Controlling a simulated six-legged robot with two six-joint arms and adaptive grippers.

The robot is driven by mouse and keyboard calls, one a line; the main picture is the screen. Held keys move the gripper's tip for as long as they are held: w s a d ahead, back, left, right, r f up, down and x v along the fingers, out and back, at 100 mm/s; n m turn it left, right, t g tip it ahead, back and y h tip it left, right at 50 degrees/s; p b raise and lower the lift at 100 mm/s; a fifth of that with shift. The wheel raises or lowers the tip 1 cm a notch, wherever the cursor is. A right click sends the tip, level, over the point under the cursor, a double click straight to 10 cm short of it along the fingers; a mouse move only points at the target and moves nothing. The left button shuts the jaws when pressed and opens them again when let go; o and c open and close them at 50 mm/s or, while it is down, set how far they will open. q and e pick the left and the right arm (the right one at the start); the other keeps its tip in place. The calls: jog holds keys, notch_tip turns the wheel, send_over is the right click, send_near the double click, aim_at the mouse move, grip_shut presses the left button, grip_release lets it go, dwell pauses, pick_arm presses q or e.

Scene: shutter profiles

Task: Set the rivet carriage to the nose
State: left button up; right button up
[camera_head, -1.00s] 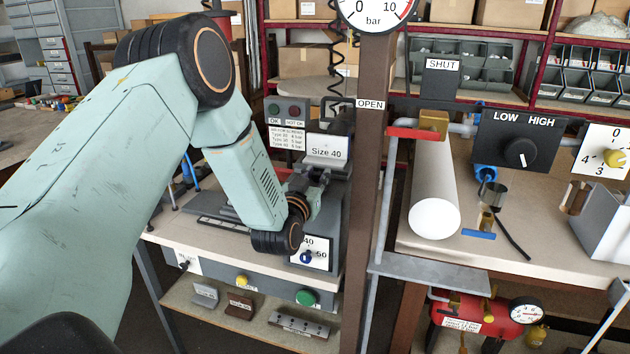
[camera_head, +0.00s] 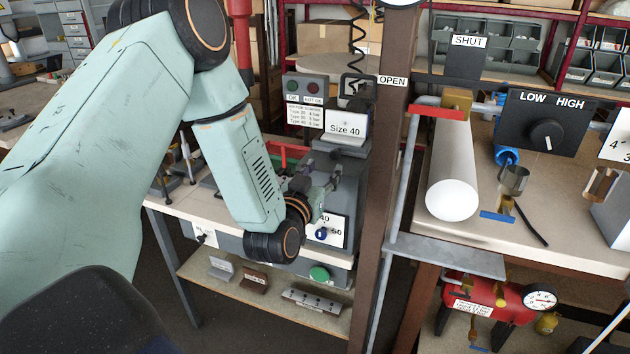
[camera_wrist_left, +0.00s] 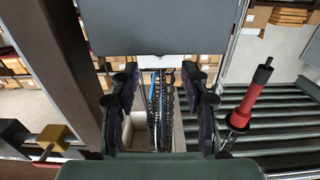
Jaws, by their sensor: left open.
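My left gripper (camera_head: 322,182) is in front of the grey machine (camera_head: 345,190) on the left bench, below the white "Size 40" plate (camera_head: 345,127). In the left wrist view its two dark fingers (camera_wrist_left: 160,100) stand wide apart with nothing between them. Behind the gap are coiled hoses (camera_wrist_left: 160,115). A blank dark grey panel (camera_wrist_left: 165,28) fills the top of that view. I cannot single out the rivet carriage or its nose for certain; the arm and gripper hide part of the machine. The right gripper is out of view.
A brown post (camera_head: 392,120) stands close right of the machine. Beyond it are a white cylinder (camera_head: 453,195) and a LOW/HIGH dial box (camera_head: 545,125). A blue-knobbed dial plate (camera_head: 328,232) is just below the gripper. A red-handled tool (camera_wrist_left: 250,95) is beside the right finger.

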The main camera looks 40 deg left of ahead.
pick_arm(q)
jog(key=shift+v, duration=2)
jog(key=s+d+f+g+h+b, duration=0.1)
jog(key=s+d+f+g+h, duration=0.2)
jog(key=s+f, duration=0.45)
jog(key=s+d+f+g+b, duration=0.2)
jog(key=s+d+f+g, duration=0.25)
jog(key=f, duration=0.65)
jog(key=s+d+f+g+h+b, duration=0.1)
jog(key=s+d+f+g+h, duration=0.15)
jog(key=s+f+g, duration=0.4)
jog(key=s+d+f+m+g+b, duration=0.1)
jog(key=s+f+b, duration=0.1)
jog(key=s+f, duration=0.3)
jog(key=s+d+f+m+g+y+b, duration=0.1)
jog(key=s+f+g, duration=0.1)
jog(key=s+f, duration=0.4)
jog(key=s, duration=0.4)
jog(key=shift+s+b, duration=0.3)
jog(key=shift+b, duration=0.1)
